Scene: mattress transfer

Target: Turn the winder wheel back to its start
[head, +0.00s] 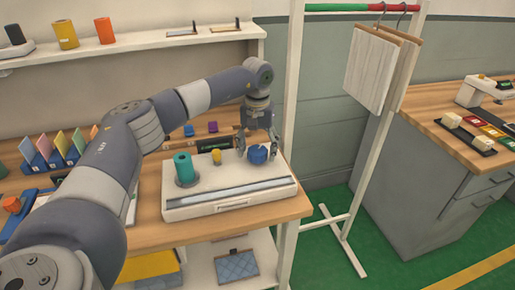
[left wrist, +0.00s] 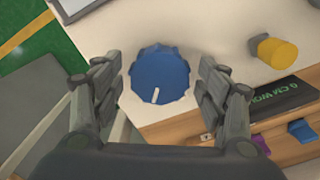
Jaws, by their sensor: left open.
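The winder wheel is a blue ribbed knob (head: 257,154) on the right part of a white box-shaped winder unit (head: 230,205). A teal spool (head: 184,168) and a small yellow peg (head: 216,156) stand on the same unit. In the left wrist view the blue knob (left wrist: 160,75) has a white mark on its edge, pointing toward the bottom of the picture. My left gripper (head: 258,145) is open and points down over the knob. In the left wrist view its fingers (left wrist: 160,90) stand on either side of the knob, with small gaps. My right gripper is out of view.
The unit stands on a wooden table (head: 150,232). Coloured cards (head: 55,150) stand at the left. A white rack post (head: 290,110) rises just right of the unit, with hanging boards (head: 375,65). A second bench (head: 440,130) is at the right, with green floor between.

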